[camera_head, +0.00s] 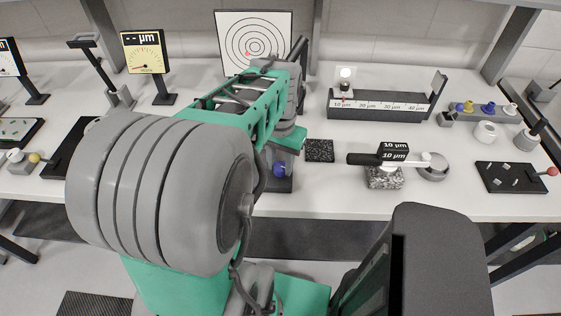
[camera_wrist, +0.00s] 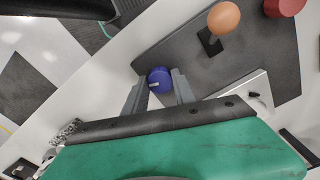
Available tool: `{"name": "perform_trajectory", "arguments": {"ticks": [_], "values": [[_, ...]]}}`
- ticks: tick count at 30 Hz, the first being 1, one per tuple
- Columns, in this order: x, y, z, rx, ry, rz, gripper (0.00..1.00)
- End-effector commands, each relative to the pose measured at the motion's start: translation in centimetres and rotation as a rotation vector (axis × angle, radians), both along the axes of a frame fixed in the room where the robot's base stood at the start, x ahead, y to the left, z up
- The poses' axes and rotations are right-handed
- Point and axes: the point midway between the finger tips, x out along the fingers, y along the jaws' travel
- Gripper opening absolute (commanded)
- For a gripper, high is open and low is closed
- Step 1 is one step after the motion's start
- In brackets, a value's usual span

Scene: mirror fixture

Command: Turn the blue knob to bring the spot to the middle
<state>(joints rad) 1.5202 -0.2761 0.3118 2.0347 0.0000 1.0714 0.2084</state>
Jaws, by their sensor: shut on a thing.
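The blue knob (camera_wrist: 160,80) sits between the two fingertips of my gripper (camera_wrist: 158,88) in the wrist view, with a pale mark on its face. The gripper is shut on it. In the head view the knob (camera_head: 279,169) shows below my arm, which hides the gripper and most of the fixture. The target board (camera_head: 228,48) with black rings stands at the back. A small red spot (camera_head: 248,54) lies on it, slightly left of and below the ring centre. My arm covers the board's lower right part.
An orange ball-shaped knob (camera_wrist: 223,18) and a red knob (camera_wrist: 285,5) stand near the blue knob in the wrist view. A gauge (camera_head: 144,52) stands left of the board. A dark scale block (camera_head: 380,104) and a black-handled gauge (camera_head: 385,155) are to the right on the white bench (camera_head: 450,200).

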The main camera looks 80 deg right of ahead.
Motion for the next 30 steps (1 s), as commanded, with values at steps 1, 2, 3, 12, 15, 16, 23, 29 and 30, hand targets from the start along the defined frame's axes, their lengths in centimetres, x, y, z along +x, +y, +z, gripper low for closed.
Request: {"name": "perform_trajectory", "arguments": {"ticks": [1, 2, 3, 12, 15, 16, 23, 29, 30], "values": [[0.03, 0.00, 0.05, 0.000, 0.000, 0.042, 0.00], [0.03, 0.00, 0.05, 0.000, 0.000, 0.071, 0.00], [0.03, 0.00, 0.05, 0.000, 0.000, 0.109, 0.00], [0.03, -0.02, 0.05, -0.001, 0.000, 0.394, 0.00], [0.02, -0.03, 0.07, -0.001, 0.000, 0.487, 0.00], [0.02, -0.03, 0.07, -0.001, 0.000, 0.515, 0.00], [0.02, -0.05, 0.10, -0.002, 0.000, 0.702, 0.00], [0.02, -0.06, 0.09, -0.003, 0.000, 0.817, 0.00], [0.02, -0.06, 0.09, -0.003, 0.000, 0.833, 0.00]]}}
